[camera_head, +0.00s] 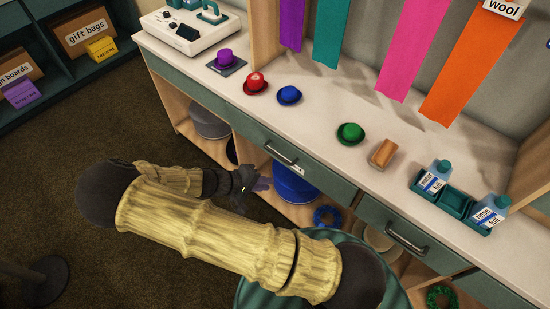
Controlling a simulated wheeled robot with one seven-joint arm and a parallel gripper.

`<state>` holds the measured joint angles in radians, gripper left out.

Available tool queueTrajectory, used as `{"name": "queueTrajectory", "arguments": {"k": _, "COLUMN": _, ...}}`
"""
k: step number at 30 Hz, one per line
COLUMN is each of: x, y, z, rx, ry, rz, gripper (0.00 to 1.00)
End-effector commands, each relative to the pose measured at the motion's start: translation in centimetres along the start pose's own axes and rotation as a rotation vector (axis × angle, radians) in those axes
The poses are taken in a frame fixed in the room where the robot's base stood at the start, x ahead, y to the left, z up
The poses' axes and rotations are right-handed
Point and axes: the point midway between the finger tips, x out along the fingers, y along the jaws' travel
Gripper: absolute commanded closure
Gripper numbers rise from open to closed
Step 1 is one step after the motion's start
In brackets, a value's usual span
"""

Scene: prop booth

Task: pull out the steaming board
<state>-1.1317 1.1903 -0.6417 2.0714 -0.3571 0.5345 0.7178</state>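The counter (320,108) has a green front edge with two metal bar handles. One handle (281,152) is near the middle, with a small white label (298,169) too small to read. The other handle (408,243) is at the lower right. Both fronts look flush with the counter, and I cannot tell which one is the steaming board. My gripper (264,186) is in front of the cabinet, just below and left of the middle handle and apart from it. Its fingers are small and dark, and I cannot tell whether they are open.
Open shelves lie below. The brown floor (90,130) at left is mostly clear.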

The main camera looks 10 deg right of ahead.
Motion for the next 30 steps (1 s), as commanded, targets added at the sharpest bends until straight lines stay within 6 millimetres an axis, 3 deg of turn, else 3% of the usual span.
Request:
{"name": "queueTrajectory", "arguments": {"k": 5, "x": 0.2, "y": -2.6, "z": -2.9, "rx": -0.029, "ry": 0.155, "rz": 0.235, "gripper": 0.84}}
{"name": "queueTrajectory", "arguments": {"k": 12, "x": -2.1, "y": -4.7, "z": -5.9, "rx": -0.037, "ry": 0.356, "rz": 0.440, "gripper": 0.84}}
{"name": "queueTrajectory", "arguments": {"k": 23, "x": -2.7, "y": -5.0, "z": -6.2, "rx": -0.036, "ry": 0.387, "rz": 0.464, "gripper": 0.84}}
{"name": "queueTrajectory", "arguments": {"k": 30, "x": -1.7, "y": -4.5, "z": -6.6, "rx": -0.036, "ry": 0.384, "rz": 0.465, "gripper": 0.84}}
